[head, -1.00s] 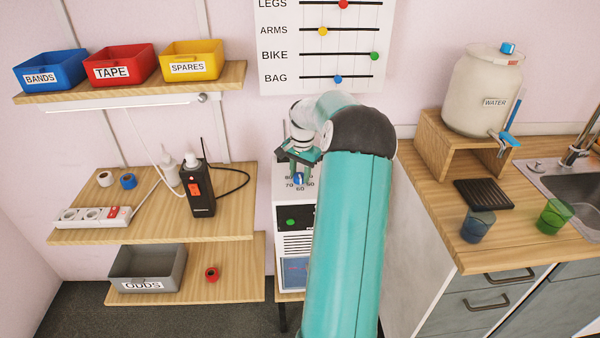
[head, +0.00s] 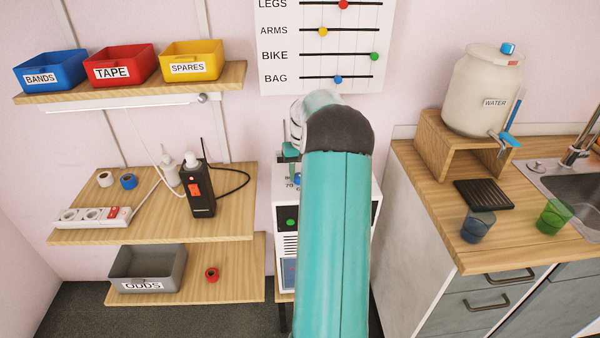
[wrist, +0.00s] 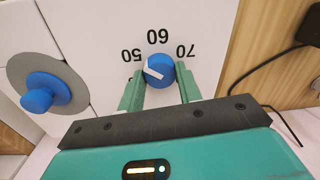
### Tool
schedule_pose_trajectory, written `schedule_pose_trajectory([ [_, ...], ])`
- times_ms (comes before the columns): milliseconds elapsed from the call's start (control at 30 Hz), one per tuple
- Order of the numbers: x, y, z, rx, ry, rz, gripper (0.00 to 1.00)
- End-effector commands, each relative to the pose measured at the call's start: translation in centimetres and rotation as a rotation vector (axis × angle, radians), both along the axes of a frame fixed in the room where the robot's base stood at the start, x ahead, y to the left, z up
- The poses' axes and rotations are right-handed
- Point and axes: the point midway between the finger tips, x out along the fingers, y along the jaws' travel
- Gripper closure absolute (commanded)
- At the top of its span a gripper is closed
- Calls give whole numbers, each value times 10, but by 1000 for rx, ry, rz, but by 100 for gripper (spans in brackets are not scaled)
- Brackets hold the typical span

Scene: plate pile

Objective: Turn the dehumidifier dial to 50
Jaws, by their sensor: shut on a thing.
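The blue dial (wrist: 160,72) with a white pointer mark sits on a white face printed 50, 60 and 70 in the wrist view. The pointer is tilted to the upper left, on the side of 50. My gripper (wrist: 161,77) has one green finger on each side of the dial and is shut on it. In the head view the dial (head: 297,180) shows small on top of the white dehumidifier (head: 285,214), beside my arm. My arm hides much of the gripper and the machine there.
A large blue knob on a grey disc (wrist: 43,98) is at the left of the wrist view. Wooden shelves (head: 235,232) with a black device (head: 198,200) stand left of the dehumidifier. A wooden counter (head: 435,205) is to its right.

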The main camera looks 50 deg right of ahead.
Motion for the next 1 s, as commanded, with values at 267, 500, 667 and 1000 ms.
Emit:
schedule_pose_trajectory([
  [267, 1, 0, 1, -1, -1, 81, 88],
  [500, 1, 0, 1, -1, -1, 92, 88],
  [667, 1, 0, 1, -1, -1, 92, 88],
  [1000, 0, 0, 0, 0, 0, 91, 44],
])
